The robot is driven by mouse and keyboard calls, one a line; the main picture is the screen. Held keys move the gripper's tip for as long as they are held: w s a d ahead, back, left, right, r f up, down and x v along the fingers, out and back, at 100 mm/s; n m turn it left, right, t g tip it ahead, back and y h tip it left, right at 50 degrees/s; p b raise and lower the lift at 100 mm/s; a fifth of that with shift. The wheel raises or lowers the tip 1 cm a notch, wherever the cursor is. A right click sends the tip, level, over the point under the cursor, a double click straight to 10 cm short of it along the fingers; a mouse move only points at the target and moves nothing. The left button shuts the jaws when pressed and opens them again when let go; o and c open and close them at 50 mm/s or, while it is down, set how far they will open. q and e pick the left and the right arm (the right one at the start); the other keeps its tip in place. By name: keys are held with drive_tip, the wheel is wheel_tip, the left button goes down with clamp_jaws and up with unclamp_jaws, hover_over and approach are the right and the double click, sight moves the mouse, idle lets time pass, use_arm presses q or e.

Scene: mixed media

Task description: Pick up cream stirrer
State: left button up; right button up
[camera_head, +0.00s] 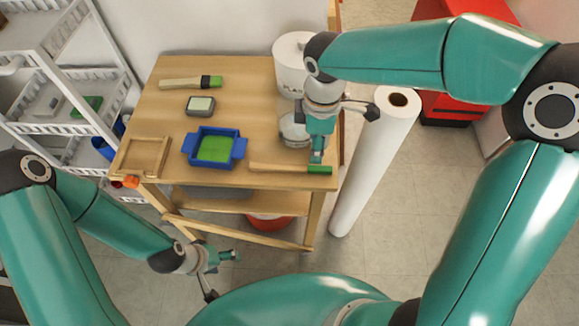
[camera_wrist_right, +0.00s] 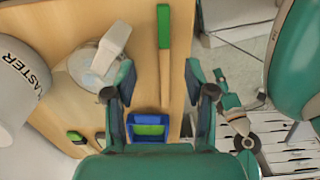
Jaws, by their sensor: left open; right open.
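The cream stirrer (camera_head: 278,168), a thin pale stick with a green end, lies on the tabletop near its front right edge. It also shows in the right wrist view (camera_wrist_right: 166,65), green end at the top, lying between the lines of the two fingers. My right gripper (camera_head: 344,134) is open and empty above the table's right edge, close to the stirrer's green end; one finger overlaps that end in the head view. Its spread fingers show in the wrist view (camera_wrist_right: 158,75). My left gripper (camera_head: 225,276) is open and empty, low in front of the table.
A round clear-and-white container (camera_head: 294,130) and a white bucket (camera_head: 290,60) stand behind the stirrer. A blue tray (camera_head: 239,148), wooden frame (camera_head: 120,162), grey box (camera_head: 200,106) and brush (camera_head: 180,84) lie left. A white roll (camera_head: 375,150) leans right of the table.

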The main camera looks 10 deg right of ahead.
sight(310, 167)
wheel_tip(310, 167, down, 3)
drive_tip(key=shift+f, duration=0.1)
drive_tip(key=shift+s+a+f, duration=0.1)
drive_tip(key=shift+a+f, duration=0.1)
drive_tip(key=shift+f, duration=1.15)
drive_tip(key=shift+s+a+f, duration=0.1)
drive_tip(key=shift+a+f, duration=0.05)
drive_tip(key=shift+f, duration=1.15)
drive_tip(key=shift+w, duration=0.1)
clamp_jaws()
